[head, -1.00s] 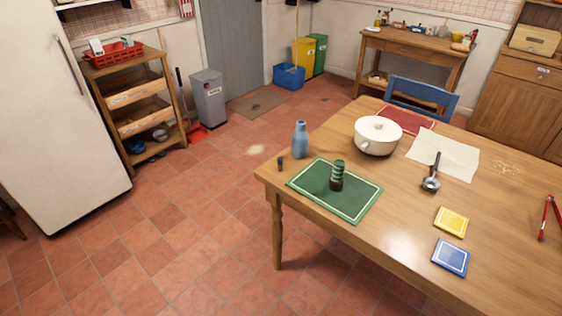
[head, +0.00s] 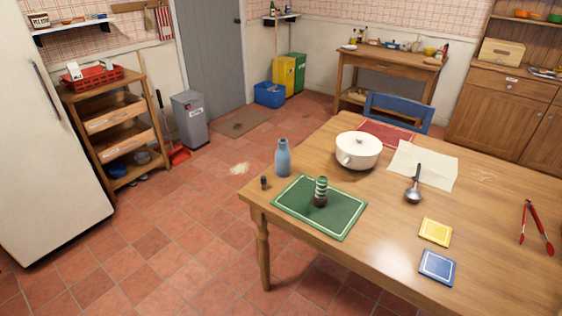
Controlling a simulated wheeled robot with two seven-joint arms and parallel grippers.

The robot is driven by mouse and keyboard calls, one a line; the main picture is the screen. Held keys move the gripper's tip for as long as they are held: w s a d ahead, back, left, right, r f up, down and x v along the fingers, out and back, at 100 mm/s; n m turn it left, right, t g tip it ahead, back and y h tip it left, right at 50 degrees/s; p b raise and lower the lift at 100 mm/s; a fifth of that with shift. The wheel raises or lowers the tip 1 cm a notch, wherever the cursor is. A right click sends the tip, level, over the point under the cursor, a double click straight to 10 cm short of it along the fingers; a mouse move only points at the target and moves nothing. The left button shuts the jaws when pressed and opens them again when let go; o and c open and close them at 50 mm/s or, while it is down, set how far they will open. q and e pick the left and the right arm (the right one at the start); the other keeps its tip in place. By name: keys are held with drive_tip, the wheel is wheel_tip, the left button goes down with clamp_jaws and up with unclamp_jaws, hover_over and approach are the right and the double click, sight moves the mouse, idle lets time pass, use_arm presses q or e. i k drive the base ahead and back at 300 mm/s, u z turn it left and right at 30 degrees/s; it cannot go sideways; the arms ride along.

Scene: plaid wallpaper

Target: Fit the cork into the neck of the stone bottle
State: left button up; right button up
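A blue-grey bottle (head: 283,158) stands upright near the left corner of the wooden table (head: 395,235); I take it for the stone bottle. Its neck points up, and its opening is too small to make out. A small dark stub (head: 264,183) stands on the table just left of the bottle, apart from it, close to the edge. It may be the cork, but I cannot tell for sure. Neither of my grippers is in view.
A green mat (head: 290,210) holds a green-striped object with a dark base (head: 321,192). A white pot (head: 358,150), a ladle (head: 414,185), red tongs (head: 535,230), a yellow tile (head: 435,232) and a blue tile (head: 437,267) lie farther right.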

sight(283, 156)
drive_tip(key=u, duration=1.55)
drive_tip(key=i, duration=1.95)
drive_tip(key=z, duration=3.75)
